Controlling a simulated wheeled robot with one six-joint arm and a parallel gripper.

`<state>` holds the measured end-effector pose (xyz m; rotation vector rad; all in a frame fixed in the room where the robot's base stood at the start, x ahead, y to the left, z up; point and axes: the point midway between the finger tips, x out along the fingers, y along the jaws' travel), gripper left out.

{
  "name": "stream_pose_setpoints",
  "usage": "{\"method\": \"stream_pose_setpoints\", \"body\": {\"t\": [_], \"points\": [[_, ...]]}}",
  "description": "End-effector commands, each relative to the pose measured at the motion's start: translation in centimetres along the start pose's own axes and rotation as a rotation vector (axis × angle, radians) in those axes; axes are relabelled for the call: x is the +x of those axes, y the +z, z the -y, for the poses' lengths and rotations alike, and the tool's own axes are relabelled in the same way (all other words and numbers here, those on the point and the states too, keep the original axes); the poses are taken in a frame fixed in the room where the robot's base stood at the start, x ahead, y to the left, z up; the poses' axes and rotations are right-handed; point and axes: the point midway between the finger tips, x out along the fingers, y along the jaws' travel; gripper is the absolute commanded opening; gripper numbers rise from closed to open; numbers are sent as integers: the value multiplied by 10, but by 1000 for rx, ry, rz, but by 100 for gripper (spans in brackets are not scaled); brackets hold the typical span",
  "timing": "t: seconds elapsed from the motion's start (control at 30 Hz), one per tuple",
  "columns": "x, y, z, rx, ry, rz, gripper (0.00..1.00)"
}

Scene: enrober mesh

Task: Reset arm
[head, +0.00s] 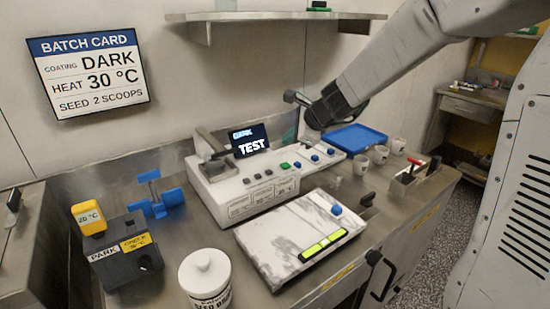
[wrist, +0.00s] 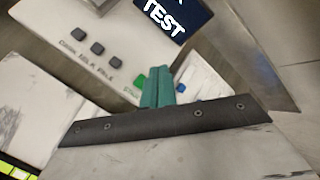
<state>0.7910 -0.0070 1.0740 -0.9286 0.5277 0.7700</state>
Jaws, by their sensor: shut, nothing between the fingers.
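My gripper (head: 312,120) hangs in the air above the back of the white control console (head: 262,200), at the end of my arm, which comes in from the upper right. In the wrist view the gripper's green fingers (wrist: 160,86) are together, with nothing held between them. Behind them the wrist view shows the console top with dark buttons (wrist: 97,48), a green button, a blue button and part of the screen (wrist: 175,15).
A white slab unit (head: 285,225) with a lit green strip stands in front of the console. A lidded white jar (head: 203,278) and a black PARK block (head: 112,268) stand front left. A shelf (head: 270,16) runs above.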

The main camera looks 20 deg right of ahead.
Motion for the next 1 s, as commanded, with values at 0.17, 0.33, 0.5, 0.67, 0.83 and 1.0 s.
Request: {"method": "stream_pose_setpoints", "body": {"t": [0.17, 0.33, 0.5, 0.67, 0.83, 1.0], "points": [[0, 1, -2, -34, 8, 7, 0], [-6, 3, -49, -327, 173, 56, 0], [-57, 9, -118, -765, 380, 132, 0], [-119, 2, -178, -1146, 566, 183, 0], [-189, -21, -233, -1501, 762, 186, 0], [-238, -41, -262, -1701, 872, 121, 0]]}}
